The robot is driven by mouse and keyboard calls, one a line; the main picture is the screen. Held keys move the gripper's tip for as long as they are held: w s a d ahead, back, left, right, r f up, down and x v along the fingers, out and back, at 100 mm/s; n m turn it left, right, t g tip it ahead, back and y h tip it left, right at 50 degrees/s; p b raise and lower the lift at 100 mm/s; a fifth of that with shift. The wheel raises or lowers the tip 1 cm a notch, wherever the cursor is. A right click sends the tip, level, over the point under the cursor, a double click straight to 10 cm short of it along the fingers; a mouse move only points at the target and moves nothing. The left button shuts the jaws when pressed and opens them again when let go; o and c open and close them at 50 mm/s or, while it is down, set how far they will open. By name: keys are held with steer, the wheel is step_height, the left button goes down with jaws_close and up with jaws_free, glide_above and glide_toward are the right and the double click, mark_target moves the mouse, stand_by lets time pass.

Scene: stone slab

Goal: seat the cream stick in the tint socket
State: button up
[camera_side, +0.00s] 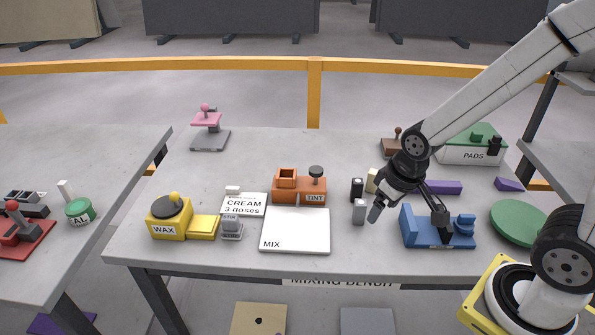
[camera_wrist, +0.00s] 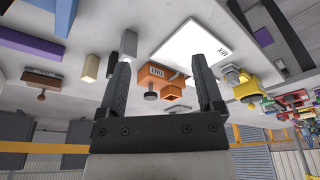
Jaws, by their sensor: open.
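The cream stick (camera_side: 372,180) stands upright on the grey slab, beside a black stick and a light grey stick. It also shows left of the fingers in the wrist view (camera_wrist: 91,68). The orange tint block (camera_side: 299,197) has a TINT label, a dark round knob and a square, open-topped socket (camera_side: 286,178). The socket also shows between the fingers in the wrist view (camera_wrist: 172,89). My gripper (camera_side: 410,224) is open, its fingers spread and empty. In the side view it appears right of the cream stick and in front of part of the blue fixture.
The black stick (camera_side: 357,188) and grey stick (camera_side: 359,211) stand close to the cream one. The blue fixture (camera_side: 423,237) is under the gripper in the picture. A white MIX plate (camera_side: 295,230), yellow WAX unit (camera_side: 170,220) and CREAM card (camera_side: 244,204) lie left.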

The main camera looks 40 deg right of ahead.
steer(key=w+d+m+g, duration=0.1)
steer(key=w+d+m, duration=0.5)
steer(key=w+d, duration=0.4)
steer(key=m+g, duration=0.2)
steer(key=m, duration=0.5)
glide_above(374, 171)
step_height(374, 171, down, 4)
steer(key=shift+d+f, duration=0.1)
steer(key=shift+f, duration=4.05)
jaws_close()
